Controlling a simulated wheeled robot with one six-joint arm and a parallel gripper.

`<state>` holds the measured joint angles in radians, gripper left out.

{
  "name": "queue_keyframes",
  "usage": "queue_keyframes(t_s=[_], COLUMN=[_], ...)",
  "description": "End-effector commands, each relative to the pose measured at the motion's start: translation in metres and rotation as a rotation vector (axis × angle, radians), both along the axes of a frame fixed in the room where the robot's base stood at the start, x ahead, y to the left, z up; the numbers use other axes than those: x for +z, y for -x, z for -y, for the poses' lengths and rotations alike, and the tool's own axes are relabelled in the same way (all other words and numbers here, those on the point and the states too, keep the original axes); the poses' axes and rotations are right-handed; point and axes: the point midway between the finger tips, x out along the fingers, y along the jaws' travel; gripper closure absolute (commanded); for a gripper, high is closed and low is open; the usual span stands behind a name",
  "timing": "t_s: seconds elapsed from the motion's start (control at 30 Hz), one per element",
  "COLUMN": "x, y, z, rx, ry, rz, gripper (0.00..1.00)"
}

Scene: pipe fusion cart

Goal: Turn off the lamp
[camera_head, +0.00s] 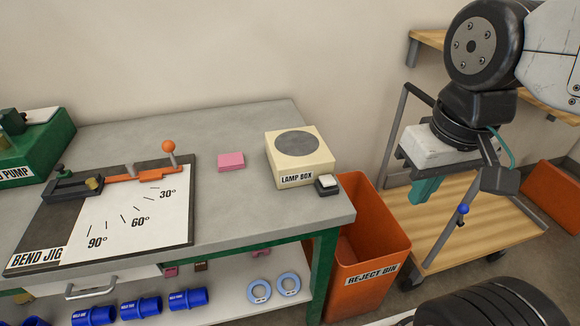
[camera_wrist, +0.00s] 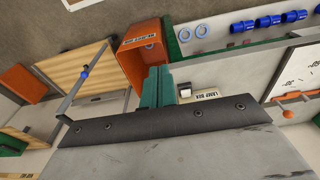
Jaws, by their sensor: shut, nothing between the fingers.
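The cream lamp box (camera_head: 301,166) stands on the right end of the grey workbench. Its round top disc (camera_head: 295,143) looks dark grey. A small switch (camera_head: 327,184) with a pale top and dark base sits at the box's front right corner. My gripper (camera_head: 423,192) is to the right of the box, beyond the bench end, with its teal fingers shut and empty. In the wrist view my gripper's fingers (camera_wrist: 158,85) point towards the orange bin, with the lamp box (camera_wrist: 207,94) and its switch (camera_wrist: 185,89) just to their right, partly hidden by my gripper body.
An orange reject bin (camera_head: 366,255) stands beside the bench end. A wooden-shelved cart (camera_head: 460,225) with a blue-knobbed post stands behind and right of it. A pink block (camera_head: 231,161) and the bend jig (camera_head: 130,222) lie on the bench (camera_head: 250,232), whose front right surface is clear.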

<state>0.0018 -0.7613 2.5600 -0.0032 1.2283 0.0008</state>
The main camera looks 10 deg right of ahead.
Motion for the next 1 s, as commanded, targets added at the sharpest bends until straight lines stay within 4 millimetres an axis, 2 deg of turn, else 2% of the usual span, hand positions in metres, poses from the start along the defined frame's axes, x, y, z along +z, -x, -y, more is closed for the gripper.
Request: queue_keyframes(t_s=[0.4,0.57,0.67,0.8,1.0], x=[0.0,0.008,0.016,0.024,0.013], y=[-0.001,-0.018,-0.046,-0.103,-0.183], z=[0.0,-0.002,-0.006,-0.011,-0.022], rx=[0.0,0.002,0.005,0.004,0.004], ry=[0.0,-0.002,-0.004,-0.006,-0.006], rz=[-0.001,-0.025,-0.06,-0.124,-0.205], gripper=[1.0,1.0,1.0,1.0,1.0])
